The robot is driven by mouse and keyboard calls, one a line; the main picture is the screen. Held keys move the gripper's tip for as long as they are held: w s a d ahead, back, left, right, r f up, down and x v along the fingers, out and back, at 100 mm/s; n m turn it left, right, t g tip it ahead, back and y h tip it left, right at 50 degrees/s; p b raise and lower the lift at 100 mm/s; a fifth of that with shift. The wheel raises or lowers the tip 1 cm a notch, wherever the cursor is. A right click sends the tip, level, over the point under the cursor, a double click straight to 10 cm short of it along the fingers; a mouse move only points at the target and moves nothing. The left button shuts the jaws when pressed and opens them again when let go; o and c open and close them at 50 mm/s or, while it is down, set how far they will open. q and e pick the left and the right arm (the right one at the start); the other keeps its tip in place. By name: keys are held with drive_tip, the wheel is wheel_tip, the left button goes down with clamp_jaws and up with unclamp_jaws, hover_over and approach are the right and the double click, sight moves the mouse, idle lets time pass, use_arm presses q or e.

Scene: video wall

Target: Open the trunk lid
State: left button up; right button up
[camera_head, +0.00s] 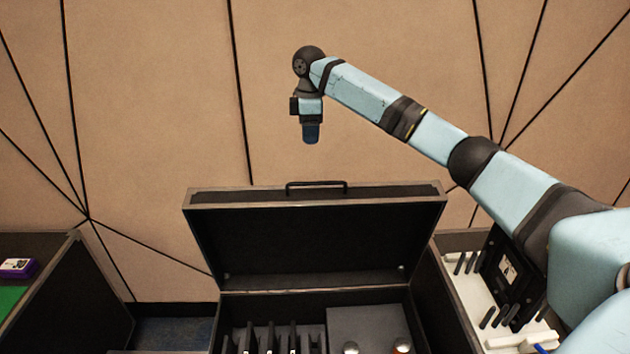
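The black trunk has its lid (310,240) raised, with the dark inner side facing me. A handle (316,185) sits on the lid's top edge. The trunk's lower part (308,298) holds dark dividers and a grey panel with two round knobs. My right gripper (311,140) hangs above the lid, pointing down and apart from the handle. I see it edge-on, so I cannot tell whether its fingers are open or shut. Nothing shows hanging from it. My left gripper is not in view.
A dark box (95,300) with a purple item (18,267) stands at the left. At the right, a white-topped surface (462,290) holds several black parts, beneath my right arm. A tan panelled wall (150,120) stands behind the trunk.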

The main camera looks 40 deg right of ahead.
wheel_tip(320, 180, down, 14)
drive_tip(key=shift+s+r+p, duration=0.15)
drive_tip(key=shift+r+p, duration=0.05)
drive_tip(key=shift+p, duration=0.35)
clamp_jaws()
